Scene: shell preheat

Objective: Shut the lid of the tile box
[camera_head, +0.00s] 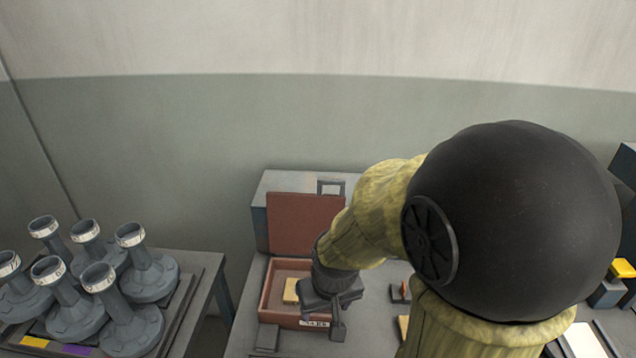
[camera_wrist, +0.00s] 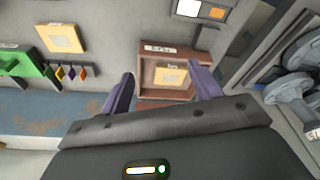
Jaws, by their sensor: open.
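The tile box (camera_head: 268,305) is a reddish-brown open tray with a white label on its front wall. Its lid (camera_head: 306,222) stands up, open, at the back edge. A pale tan tile (camera_head: 291,291) lies inside. My gripper (camera_head: 337,322) hangs over the box's right front part and hides some of it. In the wrist view the box (camera_wrist: 146,77) and its tile (camera_wrist: 168,77) show between my two purple-grey fingers (camera_wrist: 162,86). The fingers are spread with nothing between them. Whether they touch the box cannot be told.
A grey-blue block (camera_head: 283,183) stands behind the lid. Several grey flanged pipe pieces (camera_head: 119,315) stand on a separate table at left. The wrist view shows a green object (camera_wrist: 25,66), small coloured tags (camera_wrist: 71,72) and a pale square piece (camera_wrist: 62,38) beside the box.

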